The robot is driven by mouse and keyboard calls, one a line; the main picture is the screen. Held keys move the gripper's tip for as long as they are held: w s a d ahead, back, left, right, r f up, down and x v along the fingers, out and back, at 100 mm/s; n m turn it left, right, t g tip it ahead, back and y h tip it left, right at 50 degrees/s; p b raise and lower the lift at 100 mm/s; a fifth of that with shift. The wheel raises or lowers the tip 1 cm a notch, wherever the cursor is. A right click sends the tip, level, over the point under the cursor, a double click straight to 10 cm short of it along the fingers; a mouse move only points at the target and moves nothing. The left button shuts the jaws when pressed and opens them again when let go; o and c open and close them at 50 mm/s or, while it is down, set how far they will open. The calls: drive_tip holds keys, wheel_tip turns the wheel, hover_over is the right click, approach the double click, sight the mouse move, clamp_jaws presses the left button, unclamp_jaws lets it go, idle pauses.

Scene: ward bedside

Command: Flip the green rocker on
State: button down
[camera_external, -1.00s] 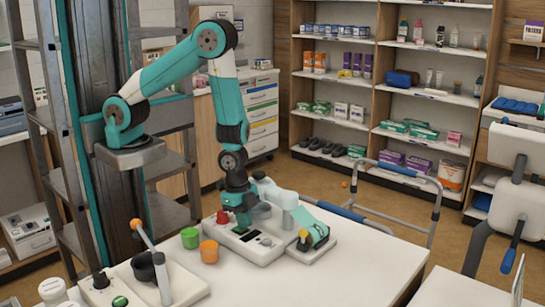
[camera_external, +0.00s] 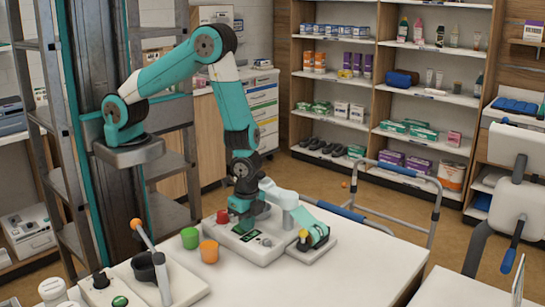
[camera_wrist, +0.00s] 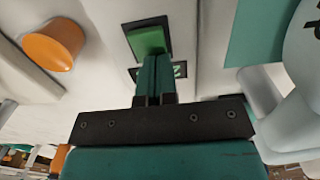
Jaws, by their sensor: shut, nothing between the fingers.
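The green rocker (camera_wrist: 148,40) sits in a black frame on the white device and shows in the wrist view just beyond my fingertips. My gripper (camera_wrist: 154,60) is shut with nothing between its teal fingers. In the external view my gripper (camera_external: 243,224) is low over the white device (camera_external: 265,254). I cannot tell there whether the fingertips touch the rocker, as the arm's end covers that area. A small display (camera_external: 246,237) with green marks lies in front of the gripper; part of it also shows beside the fingers in the wrist view (camera_wrist: 180,70).
A red knob (camera_external: 222,217) is left of the gripper. A white dispenser-like part (camera_external: 283,200) and a teal item (camera_external: 313,232) are close on the right. The table's front right is clear.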

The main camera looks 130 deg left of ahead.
drive_tip(key=shift+s+f, duration=0.2)
drive_tip(key=shift+s, duration=0.4)
drive_tip(key=shift+s+f, duration=0.15)
drive_tip(key=shift+s, duration=0.4)
drive_tip(key=r+p, duration=0.2)
drive_tip(key=w+r+p, duration=0.1)
drive_tip(key=r+p, duration=0.1)
drive_tip(key=r, duration=0.1)
drive_tip(key=shift+w+a+r, duration=0.1)
drive_tip(key=shift+r, duration=0.1)
drive_tip(key=shift+w+r+b, duration=0.15)
drive_tip(key=shift+r+b, duration=0.2)
drive_tip(key=shift+b, duration=0.2)
wheel_tip(320, 180, up, 9)
drive_tip(key=b, duration=0.2)
drive_tip(key=shift+w+f, duration=0.15)
